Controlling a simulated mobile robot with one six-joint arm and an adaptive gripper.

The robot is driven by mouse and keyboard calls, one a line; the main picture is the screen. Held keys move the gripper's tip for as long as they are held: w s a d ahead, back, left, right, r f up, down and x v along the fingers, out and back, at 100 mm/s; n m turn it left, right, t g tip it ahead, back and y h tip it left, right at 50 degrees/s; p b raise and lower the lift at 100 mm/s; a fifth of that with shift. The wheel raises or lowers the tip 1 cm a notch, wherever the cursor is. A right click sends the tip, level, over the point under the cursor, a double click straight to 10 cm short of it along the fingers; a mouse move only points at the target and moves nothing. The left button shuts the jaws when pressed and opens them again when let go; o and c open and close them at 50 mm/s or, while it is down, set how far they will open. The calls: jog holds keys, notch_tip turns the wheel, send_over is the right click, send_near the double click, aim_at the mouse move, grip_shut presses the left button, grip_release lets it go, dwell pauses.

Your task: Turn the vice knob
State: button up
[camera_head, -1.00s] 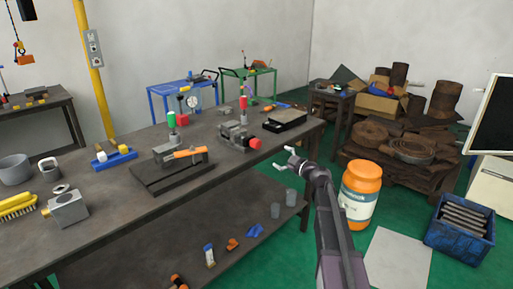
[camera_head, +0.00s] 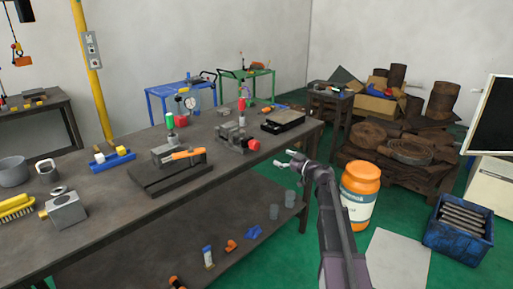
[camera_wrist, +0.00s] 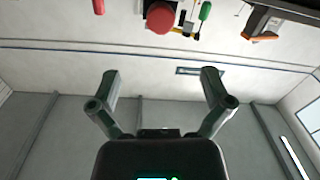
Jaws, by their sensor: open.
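The vice (camera_head: 232,137) is a grey metal block with a red round knob (camera_head: 253,144) on its right end, near the front edge of the workbench. In the wrist view, the red knob (camera_wrist: 161,17) shows at the top middle, beyond the fingertips, with part of the dark vice behind it. My gripper (camera_head: 284,159) is to the right of the knob and a little lower in the picture, apart from it. In the wrist view, my gripper (camera_wrist: 160,76) has its two fingers spread with nothing between them.
The workbench (camera_head: 110,205) also holds a black plate with an orange-handled tool (camera_head: 187,154), a dark tray (camera_head: 284,121) behind the vice and a grey block (camera_head: 66,211). An orange jar (camera_head: 360,194) and a blue crate (camera_head: 460,232) stand to the right.

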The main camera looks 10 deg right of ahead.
aim_at(257, 146)
jog(key=shift+w, duration=0.15)
jog(key=x, duration=1.3)
jog(key=shift+w+a, duration=0.2)
jog(key=shift+a, duration=0.05)
jog(key=c, duration=1.2)
